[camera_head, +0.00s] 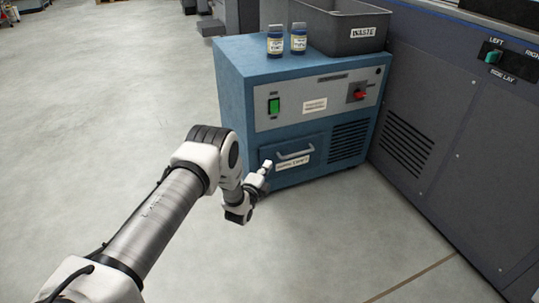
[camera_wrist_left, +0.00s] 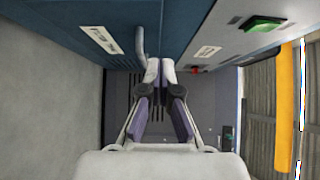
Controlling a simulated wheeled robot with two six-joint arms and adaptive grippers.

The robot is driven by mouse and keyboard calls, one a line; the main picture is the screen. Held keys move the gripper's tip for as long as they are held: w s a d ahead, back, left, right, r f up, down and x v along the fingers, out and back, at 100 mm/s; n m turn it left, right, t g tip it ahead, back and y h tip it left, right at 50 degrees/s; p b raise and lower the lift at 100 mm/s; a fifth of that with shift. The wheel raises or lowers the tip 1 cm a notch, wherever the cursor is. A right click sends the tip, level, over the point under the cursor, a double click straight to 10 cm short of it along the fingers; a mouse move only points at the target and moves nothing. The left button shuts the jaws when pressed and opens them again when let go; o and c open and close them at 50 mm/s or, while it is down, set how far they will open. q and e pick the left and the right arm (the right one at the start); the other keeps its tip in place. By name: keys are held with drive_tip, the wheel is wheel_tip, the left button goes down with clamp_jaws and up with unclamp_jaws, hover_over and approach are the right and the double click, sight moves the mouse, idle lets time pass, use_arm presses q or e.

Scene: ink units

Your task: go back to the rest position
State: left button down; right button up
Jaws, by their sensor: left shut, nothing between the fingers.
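My left gripper (camera_head: 266,167) is shut and empty, in front of the blue cabinet's lower drawer. In the left wrist view its fingers (camera_wrist_left: 160,70) meet at the tips, with nothing between them. The drawer handle (camera_head: 295,153) is close to the fingertips in the head view. It also shows in the left wrist view (camera_wrist_left: 140,42), just left of the fingers; I cannot tell whether they touch. The drawer looks closed. My right gripper is in neither view.
The blue cabinet (camera_head: 240,108) carries two small jars (camera_head: 275,42) (camera_head: 298,40) and a grey waste bin (camera_head: 345,47). A green switch (camera_head: 274,106) and a red knob (camera_head: 358,93) are on its front. A large grey machine (camera_head: 440,110) stands at right. The floor at left (camera_head: 110,100) is clear.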

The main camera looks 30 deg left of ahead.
use_arm(q)
drive_tip(key=s, duration=0.2)
drive_tip(key=s+p, duration=0.1)
drive_tip(key=s+d+p, duration=0.1)
drive_tip(key=s, duration=0.1)
drive_tip(key=shift+s+f, duration=0.1)
drive_tip(key=shift+s, duration=0.25)
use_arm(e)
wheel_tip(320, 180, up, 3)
